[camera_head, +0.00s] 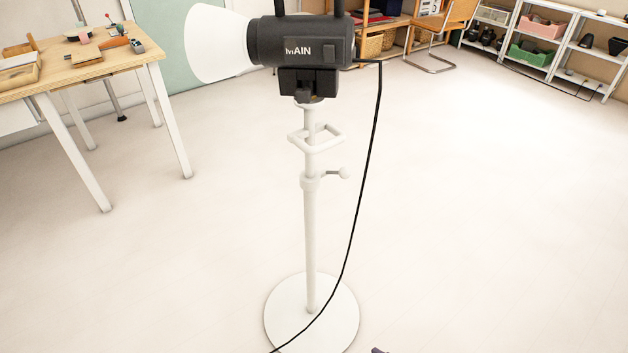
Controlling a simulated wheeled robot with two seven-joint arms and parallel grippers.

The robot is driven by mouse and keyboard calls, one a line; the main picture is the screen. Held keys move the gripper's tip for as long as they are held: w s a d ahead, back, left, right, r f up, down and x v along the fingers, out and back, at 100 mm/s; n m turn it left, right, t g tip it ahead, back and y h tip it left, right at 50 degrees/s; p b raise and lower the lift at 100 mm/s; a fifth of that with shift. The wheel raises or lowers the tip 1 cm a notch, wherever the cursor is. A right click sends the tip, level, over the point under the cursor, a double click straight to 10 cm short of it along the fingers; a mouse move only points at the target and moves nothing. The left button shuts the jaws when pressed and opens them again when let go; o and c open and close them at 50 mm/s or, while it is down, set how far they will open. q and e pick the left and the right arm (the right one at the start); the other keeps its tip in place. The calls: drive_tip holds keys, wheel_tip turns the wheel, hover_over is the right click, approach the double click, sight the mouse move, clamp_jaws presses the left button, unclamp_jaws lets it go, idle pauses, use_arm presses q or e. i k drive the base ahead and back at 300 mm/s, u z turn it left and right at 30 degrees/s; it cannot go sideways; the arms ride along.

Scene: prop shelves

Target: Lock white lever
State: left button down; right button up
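A white lever (337,174) with a rounded knob end sticks out to the right from a collar on a white stand (310,240). It looks roughly level. Whether it is locked cannot be told. The stand is upright on a round white base (283,312). A black lamp head (303,42) marked "MAIN" with a white flared shade (215,45) sits on top. A white square loop (317,137) is on the pole above the lever.
A black cable (367,170) hangs from the lamp head, right of the lever, and crosses the base. A small dark piece (379,350) shows at the bottom edge, unclear. A wooden table (130,48) stands left, shelves (560,50) back right. The floor around is clear.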

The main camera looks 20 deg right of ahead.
sight(344, 173)
drive_tip(key=k, duration=1.3)
drive_tip(key=u, duration=0.55)
drive_tip(key=i, duration=1.65)
drive_tip(key=z, duration=0.75)
